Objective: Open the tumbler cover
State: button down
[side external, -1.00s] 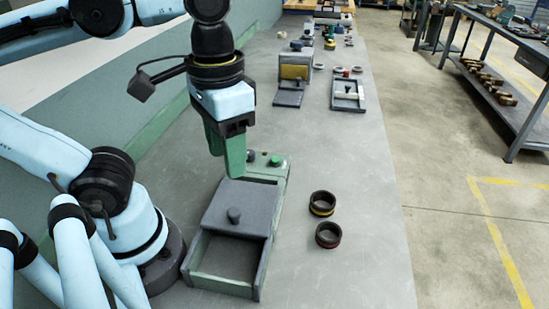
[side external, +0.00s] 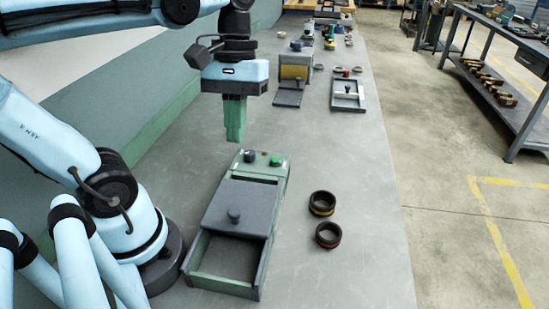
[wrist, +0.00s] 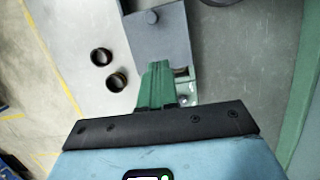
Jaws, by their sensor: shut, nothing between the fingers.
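The tumbler is a green box (side external: 277,172) with a flat grey cover (side external: 246,197) on top. The cover has a dark round knob (side external: 234,215) and lies over the middle of the box, leaving the front compartment (side external: 222,258) uncovered and apparently empty. The cover (wrist: 162,38) and knob (wrist: 151,17) also show in the wrist view. My gripper (side external: 235,139) has green fingers, shut and empty. It hangs above and behind the box's far end, clear of the cover and knob. In the wrist view my gripper (wrist: 159,66) partly hides the box's control end.
Two dark rings, one yellow-banded (side external: 322,203) and one red-banded (side external: 328,235), lie right of the box. A black knob (side external: 249,156) and green button (side external: 275,160) top the box's far end. Other fixtures (side external: 348,94) stand farther back.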

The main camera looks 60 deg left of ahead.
jog(key=w+a+n+h, duration=0.1)
jog(key=a+n, duration=0.2)
jog(key=a, duration=0.1)
send_over(237, 201)
jog(key=w+a, duration=0.2)
jog(key=shift+n+h, duration=0.3)
jog(key=f, duration=0.9)
jog(key=shift+s+a+f, duration=0.15)
jog(key=shift+s+f, duration=0.05)
jog(key=shift+f, duration=0.15)
jog(key=shift+s+d+f, duration=0.15)
jog(key=shift+s+d, duration=0.25)
jog(key=shift+d, duration=0.2)
jog(key=shift+s+d+f, duration=0.1)
jog(key=shift+s+d, duration=0.25)
jog(key=shift+d, duration=0.2)
jog(key=shift+s+d, duration=0.35)
jog(key=shift+d, duration=0.3)
jog(key=shift+s+d, duration=0.2)
jog(key=shift+d, duration=0.05)
jog(key=s+d, duration=0.4)
jog(key=s, duration=0.1)
jog(key=shift+d, duration=0.4)
